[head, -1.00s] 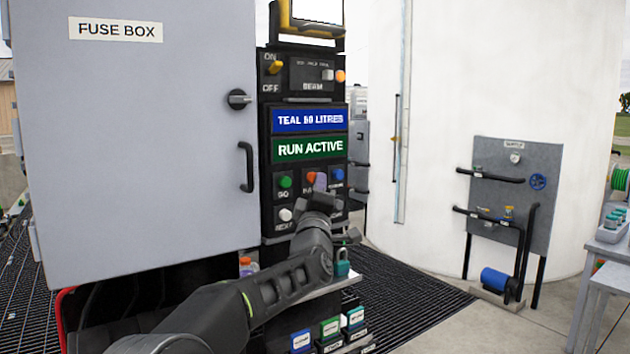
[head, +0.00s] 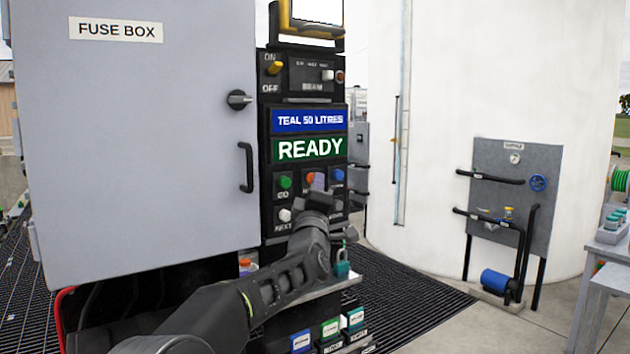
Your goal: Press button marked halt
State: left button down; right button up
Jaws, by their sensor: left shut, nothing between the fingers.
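The control panel (head: 264,165) stands right of the fuse box. Its blue display (head: 309,120) reads TEAL 50 LITRES and its green display (head: 309,149) reads READY. The orange-red button (head: 310,177) is in the middle of the upper button row. Its label is mostly hidden, so I cannot read it whole. A green button marked GO (head: 285,182) is to its left and a blue button (head: 337,175) to its right. My left gripper (head: 318,183) is shut and empty, its tip at the orange-red button and partly covering it; I cannot tell whether they touch. My right gripper is not in view.
The grey fuse box (head: 140,140) with its handle stands close on the left. A white button (head: 285,215) marked NEXT is below GO. A white tank (head: 480,80) stands behind right.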

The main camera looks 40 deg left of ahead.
pick_arm(q)
jog(key=shift+s+d+b, duration=0.2)
jog(key=shift+d+b, duration=0.1)
jog(key=shift+d, duration=0.2)
jog(key=shift+s+d+b, duration=0.15)
jog(key=shift+d+b, duration=0.15)
jog(key=shift+d, duration=0.15)
jog(key=shift+d, duration=0.1)
jog(key=d, duration=0.2)
jog(key=s+d+b, duration=0.1)
jog(key=d, duration=0.1)
jog(key=shift+s+d+b, duration=0.2)
jog(key=shift+d+b, duration=0.1)
dwell(0.7)
